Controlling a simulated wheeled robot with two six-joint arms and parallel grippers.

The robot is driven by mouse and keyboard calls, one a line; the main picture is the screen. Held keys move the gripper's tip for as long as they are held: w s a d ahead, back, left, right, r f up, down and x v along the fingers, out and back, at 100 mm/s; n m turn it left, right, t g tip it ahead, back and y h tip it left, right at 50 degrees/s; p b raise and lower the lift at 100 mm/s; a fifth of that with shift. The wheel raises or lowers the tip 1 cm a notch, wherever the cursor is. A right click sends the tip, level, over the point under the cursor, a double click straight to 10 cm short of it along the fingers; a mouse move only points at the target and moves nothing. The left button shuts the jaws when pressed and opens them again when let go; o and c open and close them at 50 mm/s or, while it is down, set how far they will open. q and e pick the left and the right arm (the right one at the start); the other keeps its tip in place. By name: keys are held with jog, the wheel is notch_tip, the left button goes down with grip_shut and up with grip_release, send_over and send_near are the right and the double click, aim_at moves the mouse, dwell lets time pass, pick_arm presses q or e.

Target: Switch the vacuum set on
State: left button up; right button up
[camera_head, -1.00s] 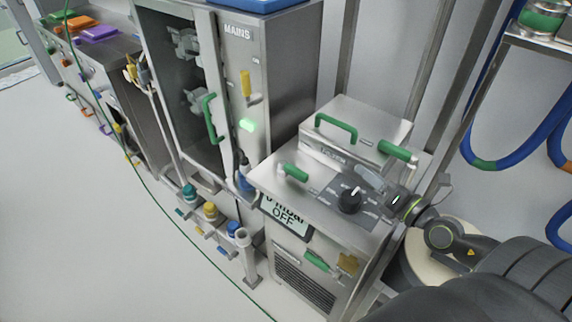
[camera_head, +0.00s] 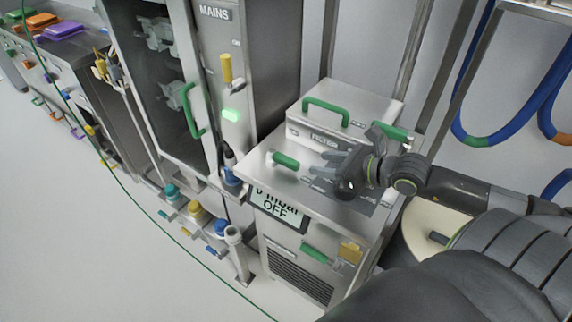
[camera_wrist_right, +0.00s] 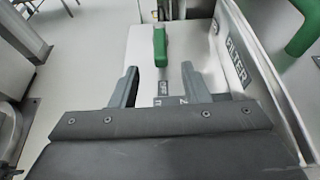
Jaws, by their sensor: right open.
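The vacuum set is a steel cabinet (camera_head: 268,180) with a front display (camera_head: 277,208) that reads "0 mbar OFF". A green lever (camera_head: 286,160) stands on its top; it also shows in the wrist view (camera_wrist_right: 160,46), beyond and between my fingertips. My right gripper (camera_head: 312,174) is open over the cabinet top, its fingers pointing left toward that lever; in the wrist view the gap between the fingers (camera_wrist_right: 158,70) is empty. My left gripper is out of view.
A box marked FILTER (camera_head: 345,130) with green handles rises behind the gripper. A tall MAINS cabinet (camera_head: 268,60) with a lit green lamp (camera_head: 231,115) stands to the left. A green lever (camera_head: 314,253) is on the lower front.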

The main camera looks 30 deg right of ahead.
aim_at(289, 159)
jog(key=b+x, duration=0.2)
jog(key=x, duration=0.8)
jog(key=shift+w+a, duration=0.15)
jog(key=shift+w, duration=0.15)
jog(key=shift+w+a+f, duration=0.3)
jog(key=shift+w+f, duration=0.05)
jog(key=shift+w, duration=0.25)
grip_shut()
